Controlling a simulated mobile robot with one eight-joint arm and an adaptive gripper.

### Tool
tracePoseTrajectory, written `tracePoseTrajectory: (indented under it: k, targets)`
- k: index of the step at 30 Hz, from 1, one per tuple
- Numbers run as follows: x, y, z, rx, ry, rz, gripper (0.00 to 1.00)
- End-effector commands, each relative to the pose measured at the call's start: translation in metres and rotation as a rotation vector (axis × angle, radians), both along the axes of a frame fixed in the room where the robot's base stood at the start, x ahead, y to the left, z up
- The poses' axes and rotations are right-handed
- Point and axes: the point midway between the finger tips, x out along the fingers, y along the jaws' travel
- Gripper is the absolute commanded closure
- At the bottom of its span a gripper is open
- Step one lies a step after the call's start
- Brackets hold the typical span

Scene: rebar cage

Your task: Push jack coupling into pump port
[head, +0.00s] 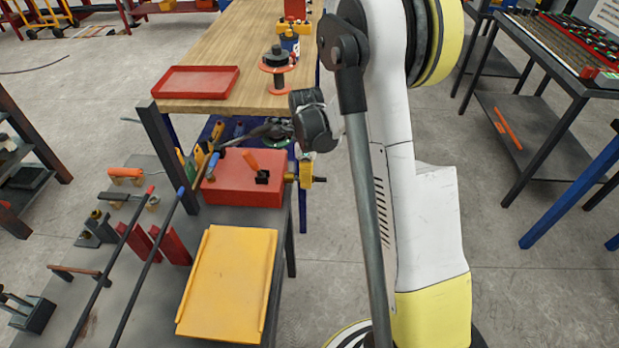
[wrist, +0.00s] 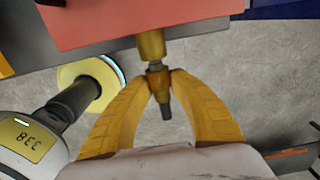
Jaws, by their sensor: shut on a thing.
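The pump is a red box (head: 245,180) on the dark bench; its red body also fills the top of the wrist view (wrist: 110,20). Its brass port (wrist: 151,45) sticks out from the side facing my gripper. My gripper (wrist: 163,77) has yellow fingers closed around a small copper-coloured coupling (wrist: 158,83). The coupling is in line with the port, with a short grey piece between them; I cannot tell how deeply it is seated. A dark stub extends from its other end. In the head view my gripper (head: 308,175) is at the pump's right side, and the coupling is too small to make out.
A yellow tray (head: 228,285) lies on the dark bench in front of the pump. Long rods (head: 150,262) and red blocks (head: 172,245) lie to the left. A wooden table (head: 220,60) with a red tray (head: 197,82) stands behind. Open floor is right of the bench.

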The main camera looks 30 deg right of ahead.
Motion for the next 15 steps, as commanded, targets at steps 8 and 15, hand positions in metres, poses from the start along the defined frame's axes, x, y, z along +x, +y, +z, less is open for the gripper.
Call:
tracePoseTrajectory:
  k: [8,15]
  targets:
    - [0.0041,0.0062,-0.0001,0.000,0.000,0.001,1.00]
    - [0.0071,0.0106,0.0000,0.000,0.000,0.001,1.00]
